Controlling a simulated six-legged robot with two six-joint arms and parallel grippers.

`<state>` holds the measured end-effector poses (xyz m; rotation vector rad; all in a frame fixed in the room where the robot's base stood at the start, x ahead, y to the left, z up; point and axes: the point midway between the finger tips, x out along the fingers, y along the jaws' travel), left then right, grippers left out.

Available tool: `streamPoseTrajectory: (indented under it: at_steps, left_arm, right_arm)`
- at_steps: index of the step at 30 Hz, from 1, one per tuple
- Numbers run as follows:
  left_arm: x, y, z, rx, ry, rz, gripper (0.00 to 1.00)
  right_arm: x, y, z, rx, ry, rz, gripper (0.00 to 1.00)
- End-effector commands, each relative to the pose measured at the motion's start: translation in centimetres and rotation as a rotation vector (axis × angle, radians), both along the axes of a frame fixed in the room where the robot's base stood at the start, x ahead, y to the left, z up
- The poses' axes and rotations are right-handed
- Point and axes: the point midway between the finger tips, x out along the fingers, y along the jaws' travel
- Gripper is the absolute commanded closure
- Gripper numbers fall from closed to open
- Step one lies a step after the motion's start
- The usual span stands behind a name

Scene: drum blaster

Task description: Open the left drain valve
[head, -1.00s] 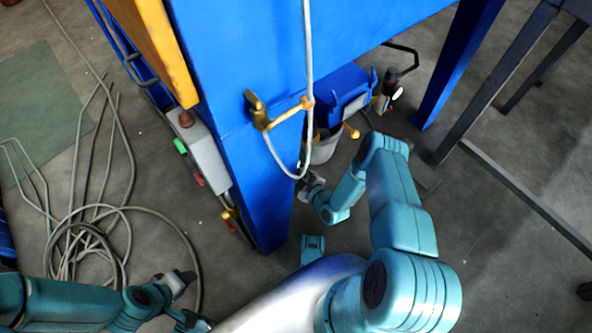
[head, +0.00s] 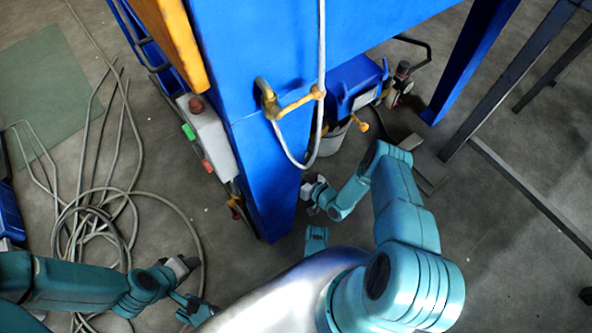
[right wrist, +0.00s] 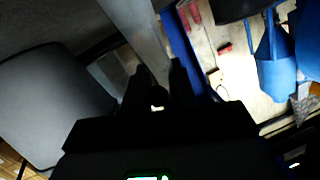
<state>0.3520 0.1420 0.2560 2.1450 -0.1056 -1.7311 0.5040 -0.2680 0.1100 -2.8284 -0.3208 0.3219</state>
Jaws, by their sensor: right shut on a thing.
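My right gripper (head: 315,190) is low beside the right edge of the blue post. In the right wrist view its dark fingers (right wrist: 159,82) are shut on a small pale thing (right wrist: 158,97), mostly hidden between them. I cannot tell whether that is the left drain valve's handle. A small brass-coloured fitting with some red (head: 238,207) sits low on the left side of the post, apart from both grippers. My left gripper (head: 187,266) is at lower left, away from the post; its jaws are too small to read.
The blue post (head: 268,180) carries a brass pipe (head: 296,104) and a hanging grey hose (head: 321,50). A white bucket (head: 331,140) and a blue machine (head: 352,84) stand behind it. Loose hoses (head: 95,215) cover the floor at left. A grey control box (head: 209,135) is on the post.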

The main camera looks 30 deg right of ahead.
Motion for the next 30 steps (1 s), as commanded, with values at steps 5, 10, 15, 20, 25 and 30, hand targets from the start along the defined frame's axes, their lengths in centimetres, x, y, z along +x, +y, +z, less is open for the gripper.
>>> streamPoseTrajectory:
  at_steps: [5, 10, 15, 20, 25, 30]
  left_arm:
    - [0.0, 0.0, 0.01, 0.0, 0.0, 0.0, 0.57]
    - [0.0, 0.0, 0.01, 0.0, 0.0, 0.0, 0.57]
    - [0.0, 0.0, 0.01, 0.0, 0.0, 0.0, 0.57]
    - [0.0, 0.0, 0.0, 0.0, 0.0, 0.0, 0.57]
    - [0.0, 0.0, 0.0, 0.0, 0.0, 0.0, 0.57]
    - [0.0, 0.0, 0.0, 0.0, 0.0, 0.0, 0.57]
  right_arm:
    - [0.37, 0.05, 0.27, 0.099, -0.003, -0.008, 1.0]
    - [0.34, 0.37, 0.24, 0.164, 0.002, -0.008, 1.0]
    - [0.35, 0.5, 0.23, 0.199, 0.005, -0.009, 1.0]
    - [0.34, 0.52, 0.23, 0.21, 0.006, -0.01, 1.0]
    - [0.34, 0.5, 0.22, 0.21, 0.006, -0.01, 1.0]
    - [0.34, 0.5, 0.22, 0.209, 0.006, -0.01, 0.65]
